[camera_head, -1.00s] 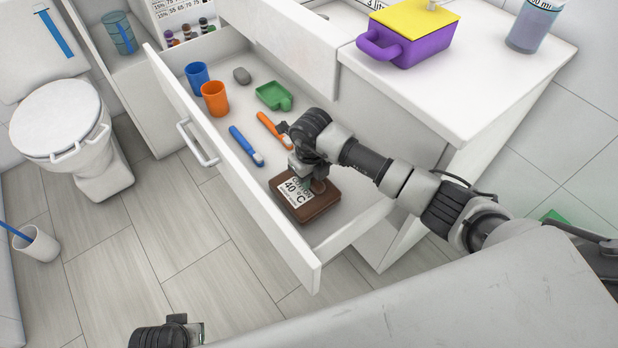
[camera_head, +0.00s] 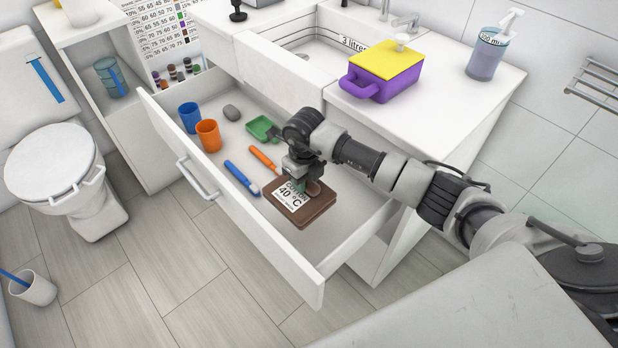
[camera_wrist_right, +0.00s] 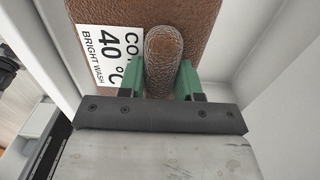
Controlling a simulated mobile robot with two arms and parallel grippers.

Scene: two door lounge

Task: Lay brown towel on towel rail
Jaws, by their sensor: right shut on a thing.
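The brown towel (camera_head: 308,210) is a folded brown block with a white label reading 40 °C. It is at the front end of the open drawer (camera_head: 345,232). My right gripper (camera_head: 303,186) is above it. In the right wrist view the green fingers of my right gripper (camera_wrist_right: 160,78) are shut on a raised brown tab of the towel (camera_wrist_right: 198,28). I cannot tell whether the towel still touches the drawer floor. A metal towel rail (camera_head: 596,88) is on the tiled wall at the far right. My left gripper is out of view.
The drawer also holds a blue cup (camera_head: 190,117), an orange cup (camera_head: 208,136), a grey stone (camera_head: 231,113), a green scoop (camera_head: 262,128), and blue (camera_head: 240,178) and orange (camera_head: 262,158) brushes. A purple box (camera_head: 395,80) and soap bottle (camera_head: 487,56) stand on the counter above.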

